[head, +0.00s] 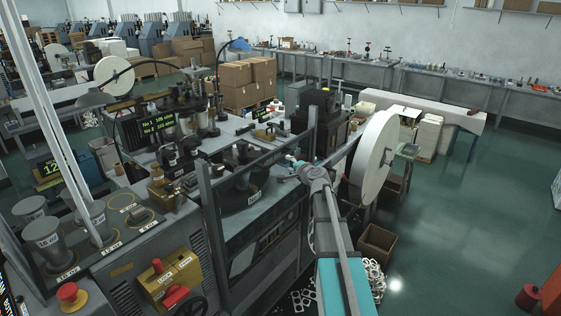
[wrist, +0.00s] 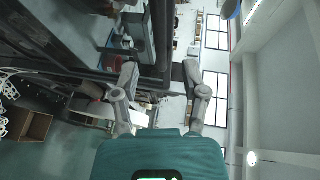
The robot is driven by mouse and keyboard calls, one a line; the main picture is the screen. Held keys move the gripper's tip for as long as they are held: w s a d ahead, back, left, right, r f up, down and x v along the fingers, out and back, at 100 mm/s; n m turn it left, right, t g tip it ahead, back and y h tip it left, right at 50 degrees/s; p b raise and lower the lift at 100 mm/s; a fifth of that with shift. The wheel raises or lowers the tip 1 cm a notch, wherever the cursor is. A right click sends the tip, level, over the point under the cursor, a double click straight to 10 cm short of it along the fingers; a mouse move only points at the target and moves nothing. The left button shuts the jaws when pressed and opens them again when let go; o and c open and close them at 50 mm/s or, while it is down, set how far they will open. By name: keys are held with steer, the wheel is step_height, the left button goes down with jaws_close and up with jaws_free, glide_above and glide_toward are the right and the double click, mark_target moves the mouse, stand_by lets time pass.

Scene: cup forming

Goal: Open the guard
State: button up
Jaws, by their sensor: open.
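The guard (head: 211,222) appears to be the dark upright frame at the front of the machine, with a rail between its posts. Its position, raised or lowered, is hard to judge. My gripper (head: 297,168) is at the frame's right end, close to the right post in the head view. In the wrist view, my gripper (wrist: 162,76) has its two grey fingers spread wide apart. A dark frame bar (wrist: 161,35) shows between the fingertips, and another dark bar crosses behind them. I cannot tell whether either finger touches the frame. Nothing is held.
A large white paper reel (head: 375,158) stands just right of my arm. A cardboard box (head: 377,243) and white paper scrap (head: 374,278) lie on the floor below it. The control box (head: 170,283) with red knobs is at front left. Open green floor lies to the right.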

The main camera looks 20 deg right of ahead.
mark_target(281, 158)
steer(key=b+x, duration=0.1)
steer(key=x, duration=0.6)
steer(key=shift+w, duration=0.35)
steer(key=shift+c, duration=0.2)
jaws_close()
